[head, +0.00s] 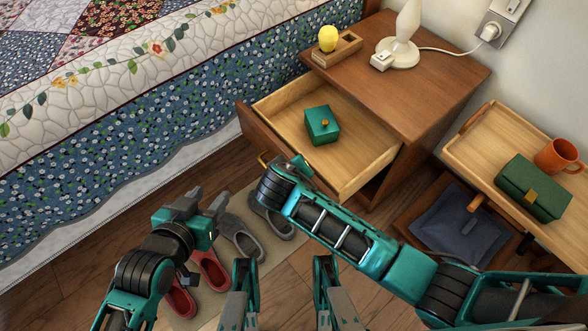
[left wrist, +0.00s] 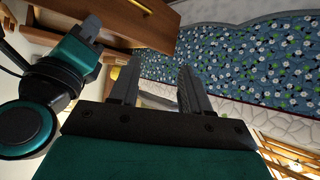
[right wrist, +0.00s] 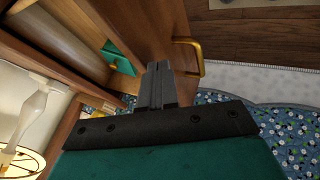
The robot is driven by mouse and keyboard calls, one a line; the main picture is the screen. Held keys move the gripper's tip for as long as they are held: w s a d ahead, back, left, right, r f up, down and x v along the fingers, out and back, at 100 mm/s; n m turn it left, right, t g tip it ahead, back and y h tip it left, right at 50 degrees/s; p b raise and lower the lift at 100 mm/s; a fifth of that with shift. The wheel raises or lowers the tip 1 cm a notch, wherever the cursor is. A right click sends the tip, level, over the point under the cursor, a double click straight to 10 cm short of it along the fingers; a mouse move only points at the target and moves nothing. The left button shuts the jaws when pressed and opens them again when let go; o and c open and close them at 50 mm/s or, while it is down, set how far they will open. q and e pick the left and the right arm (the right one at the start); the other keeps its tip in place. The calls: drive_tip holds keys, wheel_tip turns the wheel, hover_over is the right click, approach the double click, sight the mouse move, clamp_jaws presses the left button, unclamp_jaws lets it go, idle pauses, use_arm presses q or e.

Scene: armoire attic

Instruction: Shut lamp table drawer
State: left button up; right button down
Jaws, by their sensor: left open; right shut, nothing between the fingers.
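The lamp table (head: 440,75) has its drawer (head: 345,178) pulled well open toward me. A green lidded box (head: 322,125) with a small knob lies inside. The brass handle (head: 263,159) is on the drawer's dark front, and shows closely in the right wrist view (right wrist: 198,55). My right gripper (right wrist: 158,70) is shut and empty, its fingertips close to the drawer front beside the handle; I cannot tell whether they touch. In the head view my right arm hides part of the front. My left gripper (head: 206,202) is open and empty, left of the drawer, above the floor.
The quilted bed (head: 120,120) runs along the drawer's left. Grey slippers (head: 240,236) and red slippers (head: 211,270) lie on a mat below. A wooden tray (head: 475,150) with an orange mug (head: 556,155) and a green case (head: 533,188) is at right. A lamp (head: 402,45) stands on the tabletop.

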idle(0.3)
drive_tip(key=w+d+p, duration=0.3)
drive_tip(key=w+d, duration=1)
drive_tip(key=d, duration=0.5)
drive_tip(key=shift+p, duration=0.4)
